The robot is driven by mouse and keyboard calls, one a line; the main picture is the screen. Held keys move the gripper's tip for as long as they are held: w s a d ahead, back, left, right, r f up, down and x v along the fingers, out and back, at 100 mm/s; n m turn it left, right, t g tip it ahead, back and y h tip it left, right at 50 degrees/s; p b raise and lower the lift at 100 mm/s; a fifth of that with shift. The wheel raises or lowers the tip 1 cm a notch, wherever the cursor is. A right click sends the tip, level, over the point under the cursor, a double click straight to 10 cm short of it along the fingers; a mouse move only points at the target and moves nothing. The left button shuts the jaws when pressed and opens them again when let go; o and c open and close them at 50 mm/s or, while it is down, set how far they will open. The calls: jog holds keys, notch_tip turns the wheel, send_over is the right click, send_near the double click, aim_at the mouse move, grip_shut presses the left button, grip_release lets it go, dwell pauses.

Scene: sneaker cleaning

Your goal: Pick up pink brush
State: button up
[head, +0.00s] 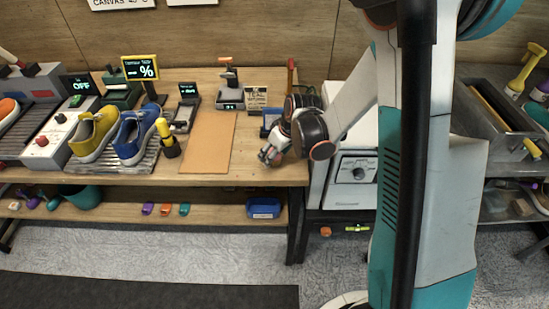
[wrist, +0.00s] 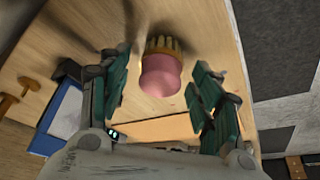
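The pink brush (wrist: 160,77) has a rounded pink body and a band of yellowish bristles. In the wrist view it is on the wooden tabletop, between the two fingers of my gripper (wrist: 163,70). The fingers are spread wide, with a visible gap on each side of the brush. In the head view my gripper (head: 271,155) is low over the right end of the workbench (head: 235,174), near its front edge. I cannot make out the brush in the head view; my gripper and arm seem to hide it.
A tan mat (head: 207,142) lies left of my gripper. A blue tray (head: 268,121) is just behind it, also in the wrist view (wrist: 66,110). Yellow and blue sneakers (head: 130,137) stand on a rack farther left. A white machine (head: 355,172) stands to the right.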

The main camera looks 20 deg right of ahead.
jog(key=c, duration=1)
jog(key=shift+r, duration=0.15)
notch_tip(320, 180, up, 20)
jog(key=p, duration=0.6)
